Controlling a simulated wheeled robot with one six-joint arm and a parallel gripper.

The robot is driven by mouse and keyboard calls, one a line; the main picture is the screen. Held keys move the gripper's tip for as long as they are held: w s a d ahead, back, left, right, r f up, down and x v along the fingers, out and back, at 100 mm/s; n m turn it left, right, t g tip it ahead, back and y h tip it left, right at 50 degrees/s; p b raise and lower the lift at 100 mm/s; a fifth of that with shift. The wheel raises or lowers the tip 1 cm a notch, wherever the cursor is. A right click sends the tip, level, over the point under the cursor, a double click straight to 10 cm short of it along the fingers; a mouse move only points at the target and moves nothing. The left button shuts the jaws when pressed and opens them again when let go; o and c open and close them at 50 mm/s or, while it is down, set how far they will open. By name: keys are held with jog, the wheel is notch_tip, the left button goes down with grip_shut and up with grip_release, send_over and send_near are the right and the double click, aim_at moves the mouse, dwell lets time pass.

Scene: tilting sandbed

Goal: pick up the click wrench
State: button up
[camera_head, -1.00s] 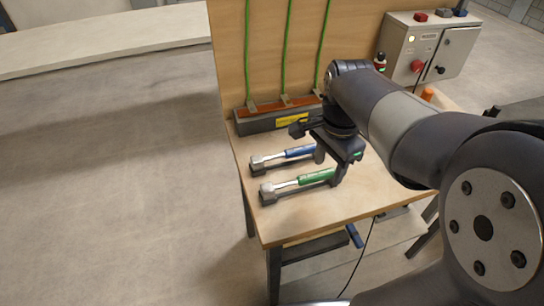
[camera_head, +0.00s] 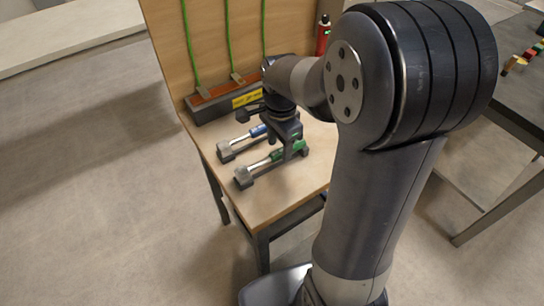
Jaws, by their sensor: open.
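Two wrench-like tools lie side by side in dark rests on the small wooden table. The nearer one is the green-handled wrench (camera_head: 260,163), and behind it is the blue-handled wrench (camera_head: 242,139). Each has a silver shaft pointing left. I cannot tell which is the click wrench. My gripper (camera_head: 282,148) is open and points down at the handle ends, close to the green handle. It hides part of both handles. I cannot tell whether its fingers touch or straddle the green handle.
The wooden table (camera_head: 270,205) has free room at its front. A dark box with a yellow label (camera_head: 247,98) stands along the back panel (camera_head: 165,50), below green cables. A red cylinder (camera_head: 322,36) is behind. Another dark table (camera_head: 520,125) stands at right.

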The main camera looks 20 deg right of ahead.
notch_tip(320, 180, down, 2)
jog(key=shift+f, duration=0.1)
grip_shut()
dwell(0.5)
